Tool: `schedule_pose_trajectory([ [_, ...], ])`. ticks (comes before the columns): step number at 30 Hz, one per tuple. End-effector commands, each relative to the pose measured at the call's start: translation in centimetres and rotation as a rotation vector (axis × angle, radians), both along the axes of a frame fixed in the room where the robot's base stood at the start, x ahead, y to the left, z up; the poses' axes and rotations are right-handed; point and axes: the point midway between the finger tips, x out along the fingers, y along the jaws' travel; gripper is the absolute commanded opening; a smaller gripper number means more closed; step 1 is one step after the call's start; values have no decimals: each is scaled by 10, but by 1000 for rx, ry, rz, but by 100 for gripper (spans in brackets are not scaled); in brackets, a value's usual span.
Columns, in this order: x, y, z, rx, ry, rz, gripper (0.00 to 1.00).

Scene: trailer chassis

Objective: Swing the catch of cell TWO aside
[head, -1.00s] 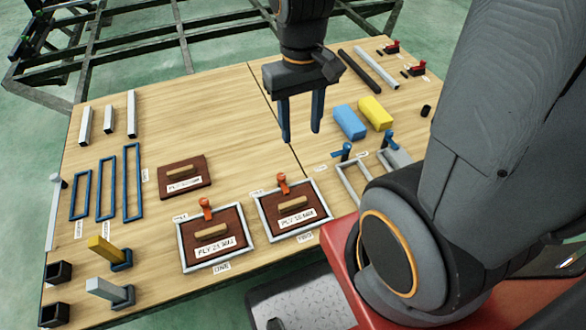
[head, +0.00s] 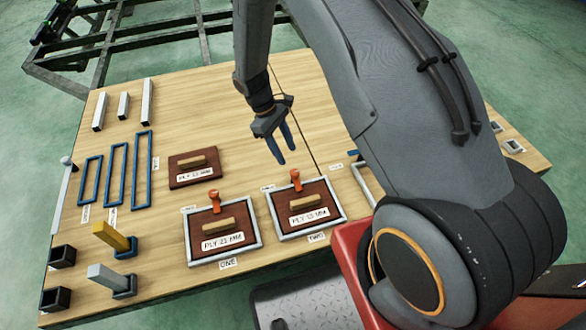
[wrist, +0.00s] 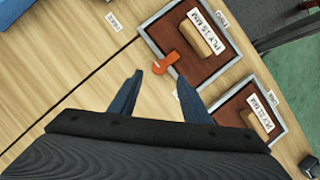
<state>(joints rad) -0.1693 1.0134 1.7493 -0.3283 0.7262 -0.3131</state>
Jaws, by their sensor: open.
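Cell TWO (head: 334,228) is a grey frame on the table holding a dark red-brown ply panel with a wooden handle (head: 305,201). Its catch (head: 296,180) is orange, at the middle of the far edge, its arm reaching over the panel's edge. My gripper (head: 279,162) has blue fingers, apart and empty, above the table just beyond the catch and slightly left of it. In the wrist view the catch (wrist: 166,63) shows just beyond the fingertips (wrist: 160,78), with no contact that I can make out.
Cell ONE (head: 189,241), with its own orange catch (head: 215,203), lies left of cell TWO. A loose ply panel (head: 180,180) lies behind it. My arm hides much of the right side.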

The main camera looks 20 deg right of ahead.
Motion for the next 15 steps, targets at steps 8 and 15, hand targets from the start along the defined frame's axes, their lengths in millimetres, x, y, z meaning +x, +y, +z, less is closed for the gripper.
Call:
schedule_pose_trajectory([
  [8, -5, -5, -28, -4, 13, 19, 44],
  [15, -14, -15, -62, -3, 11, 17, 44],
])
